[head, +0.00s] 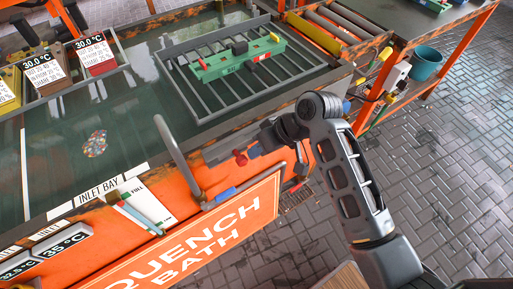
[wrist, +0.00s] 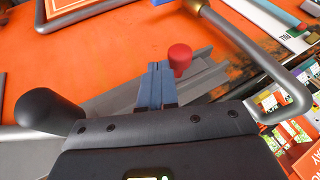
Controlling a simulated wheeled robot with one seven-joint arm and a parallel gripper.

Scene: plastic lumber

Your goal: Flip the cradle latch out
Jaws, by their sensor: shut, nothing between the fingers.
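A red knob (head: 240,157), which looks like the latch's handle, sits at the front rim of the orange bath. It also shows in the wrist view (wrist: 179,57), close beside the tips of my gripper (wrist: 157,72). My gripper's blue-grey fingers are together with nothing between them; I cannot tell whether they touch the knob. A grey metal channel (wrist: 205,75) lies behind the fingers. In the head view my gripper (head: 252,151) is just right of the knob, partly hidden by its own wrist. The dark slatted cradle (head: 190,105) holds a green mould (head: 240,62) over the water.
A bent grey pipe handle (head: 170,145) rises left of the knob, and curves close at right in the wrist view (wrist: 245,45). The orange Quench Bath panel (head: 200,240) is below. Labelled bins (head: 95,55) stand back left. Paved floor is open at right.

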